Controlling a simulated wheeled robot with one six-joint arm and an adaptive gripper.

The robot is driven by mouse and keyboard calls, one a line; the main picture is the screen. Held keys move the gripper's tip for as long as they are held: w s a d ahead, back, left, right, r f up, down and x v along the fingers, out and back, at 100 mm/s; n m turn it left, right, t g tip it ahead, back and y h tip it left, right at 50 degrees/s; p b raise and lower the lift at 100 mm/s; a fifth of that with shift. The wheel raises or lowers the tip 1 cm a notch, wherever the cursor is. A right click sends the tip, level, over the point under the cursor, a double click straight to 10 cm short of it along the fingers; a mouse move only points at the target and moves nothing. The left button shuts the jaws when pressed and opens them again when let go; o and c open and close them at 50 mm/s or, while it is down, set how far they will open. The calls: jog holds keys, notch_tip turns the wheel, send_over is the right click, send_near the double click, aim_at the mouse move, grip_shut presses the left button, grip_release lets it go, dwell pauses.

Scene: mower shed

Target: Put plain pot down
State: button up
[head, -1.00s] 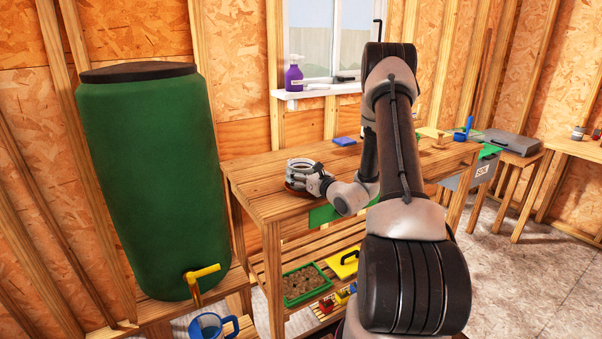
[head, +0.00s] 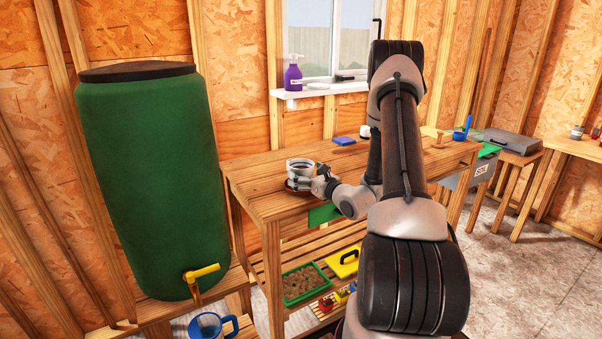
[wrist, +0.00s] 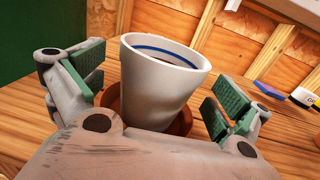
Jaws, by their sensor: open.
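A white pot (wrist: 160,85) with a blue line inside its rim stands upright on a brown saucer (wrist: 180,125), filling the middle of the wrist view. In the head view the pot (head: 299,167) and saucer (head: 290,187) are near the left end of the workbench. My gripper (wrist: 155,90) is open, with one green-padded finger on each side of the pot and a visible gap to each. In the head view my gripper (head: 318,183) is at the pot's right side. The pot's lower front is hidden by the gripper body in the wrist view.
The workbench (head: 262,195) has bare wood around the saucer. A blue item (head: 344,141) lies farther back. A green water barrel (head: 150,180) stands left of the bench.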

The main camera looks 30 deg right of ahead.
jog(key=s+d, duration=0.1)
jog(key=s, duration=0.7)
jog(key=s+a+r+n+g+y, duration=0.35)
jog(key=a+r+n+y, duration=0.2)
jog(key=a, duration=0.35)
jog(key=s+a+r+n+g+y, duration=0.35)
jog(key=a+r+n, duration=0.2)
jog(key=a, duration=0.25)
jog(key=s+a+r+n+g+y, duration=0.1)
jog(key=s+a+r+n+g, duration=0.1)
jog(key=s+a+n+g, duration=0.65)
jog(key=s+d+n+g+h, duration=0.1)
jog(key=s+d+n+h, duration=0.1)
jog(key=s+n+h, duration=0.3)
jog(key=s+d+n+g+h, duration=0.1)
jog(key=s+d+n, duration=0.2)
jog(key=s, duration=0.5)
jog(key=s+d+r+n+t+h, duration=0.1)
jog(key=d+r+n+t+h, duration=0.3)
jog(key=d, duration=0.5)
notch_tip(320, 180, up, 3)
jog(key=n+h, duration=0.2)
jog(key=n, duration=0.1)
jog(key=shift+s+h, duration=0.25)
jog(key=shift+h, duration=0.05)
